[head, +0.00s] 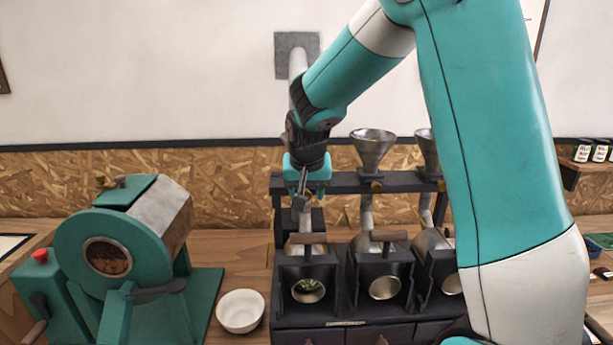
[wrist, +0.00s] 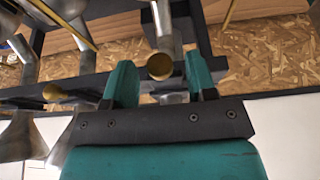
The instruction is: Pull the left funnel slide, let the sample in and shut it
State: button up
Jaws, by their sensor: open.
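A dark rack (head: 345,183) carries a row of metal funnels above the drums. The left funnel is hidden behind my arm in the head view. My gripper (head: 304,190) is at the left end of the rack's bar, pointing down toward the front. In the wrist view, which looks inverted, my gripper (wrist: 161,80) is open, its two teal fingers on either side of a round brass knob (wrist: 160,66). I cannot tell whether they touch it. The left drum (head: 309,291) shows greenish beans in its mouth.
The middle funnel (head: 373,147) has its own brass knob (head: 376,187); another funnel (head: 428,150) is partly behind my arm. A teal roaster (head: 125,250) stands at left, with a white bowl (head: 240,311) between it and the drums. Wooden handles stick out above the drums.

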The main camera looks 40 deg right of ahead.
jog(key=b+v, duration=0.3)
jog(key=v, duration=1.4)
jog(key=shift+s, duration=0.15)
jog(key=shift+c, duration=0.3)
